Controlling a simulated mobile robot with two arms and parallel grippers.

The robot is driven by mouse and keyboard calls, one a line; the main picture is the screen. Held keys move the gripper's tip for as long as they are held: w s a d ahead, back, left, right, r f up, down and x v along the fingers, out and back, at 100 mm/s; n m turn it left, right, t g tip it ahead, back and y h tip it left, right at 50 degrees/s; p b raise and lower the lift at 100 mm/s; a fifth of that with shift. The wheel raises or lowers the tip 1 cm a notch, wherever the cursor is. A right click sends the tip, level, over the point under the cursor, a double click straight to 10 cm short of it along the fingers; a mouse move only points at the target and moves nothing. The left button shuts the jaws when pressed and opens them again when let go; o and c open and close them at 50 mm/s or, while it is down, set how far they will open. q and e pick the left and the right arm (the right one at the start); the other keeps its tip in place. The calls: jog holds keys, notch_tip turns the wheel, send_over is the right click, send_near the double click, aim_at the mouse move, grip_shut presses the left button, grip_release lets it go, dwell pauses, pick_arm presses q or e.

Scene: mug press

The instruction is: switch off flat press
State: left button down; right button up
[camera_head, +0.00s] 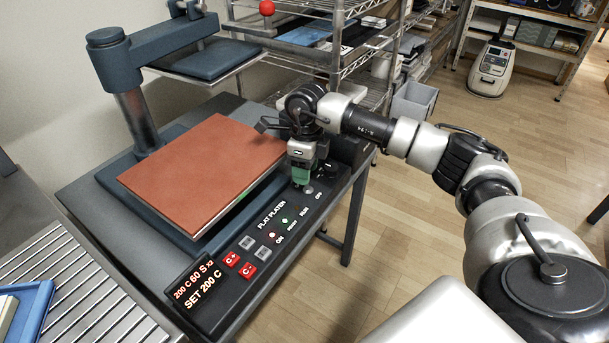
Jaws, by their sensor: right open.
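The flat press has an orange-brown lower platen (205,168) and a dark upper plate (207,60) swung up and apart from it at the back. Its control panel (225,290) runs along the front edge, with red buttons, lit indicators and a display reading "200 C" and "SET 200 C". A switch knob (308,189) shows near the panel's right end, next to an "OFF" label. My right gripper (301,182) is open, pointing down over that end of the panel, close to the knob. Whether it touches the knob I cannot tell. My left gripper is not in view.
A wire shelf rack (340,45) stands behind the press, with a grey bin (413,103) beside it. A blue tray (36,308) lies on a slatted surface at the lower left. The wooden floor at the right is open beyond my arm.

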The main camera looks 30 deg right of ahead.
jog(key=shift+a+f, duration=0.1)
jog(key=shift+f, duration=0.85)
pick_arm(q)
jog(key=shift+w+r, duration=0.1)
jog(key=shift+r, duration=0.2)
pick_arm(e)
jog(key=shift+c, duration=0.3)
grip_shut()
